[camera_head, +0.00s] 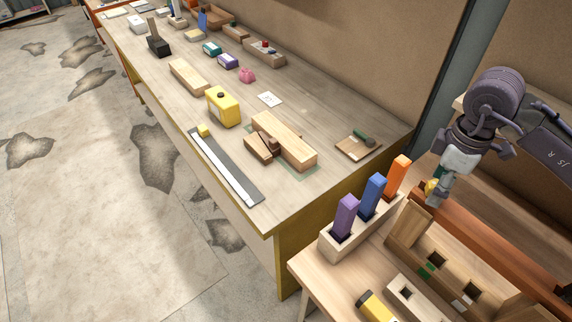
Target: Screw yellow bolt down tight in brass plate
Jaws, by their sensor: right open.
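My right gripper (437,195) comes in from the right and points down over the small wooden bench at the lower right. It is open. A small yellow piece (430,187) shows right beside its fingertips; it may be the yellow bolt, but it is partly hidden and too small to tell, and I cannot tell whether the fingers touch it. I cannot make out the brass plate for sure. My left gripper is not in view.
A wooden holder (331,246) with purple, blue and orange blocks stands left of the gripper. A reddish-brown beam (490,240) and a wooden box with square holes (425,252) lie near it. A long workbench (315,95) with blocks and a yellow case (223,107) runs away to the left.

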